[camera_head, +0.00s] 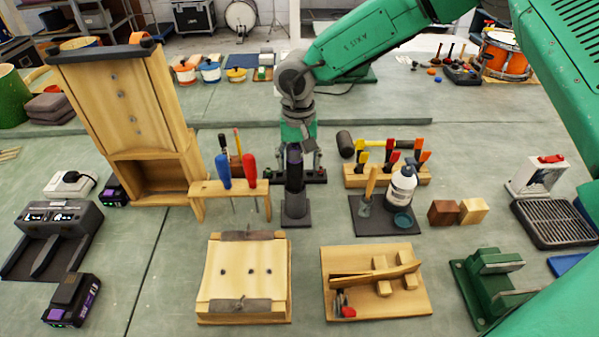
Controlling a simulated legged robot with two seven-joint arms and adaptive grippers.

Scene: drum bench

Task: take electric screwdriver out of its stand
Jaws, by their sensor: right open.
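The electric screwdriver (294,168) is dark and slim and stands upright in its stand (295,212), a dark holder on a square base at the middle of the bench. My right gripper (298,150) is open and points down at the screwdriver's upper end. Its fingers overlap the top of the tool in the picture, and I cannot tell whether they touch it. The gripper and wrist hide part of the tool's top. My left gripper is not in view.
A wooden rack (230,187) with red and blue screwdrivers stands close on the left. A dark mat (385,224) with a white bottle (402,185) lies to the right. Wooden fixtures (243,272) are in front. Bare bench shows between them.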

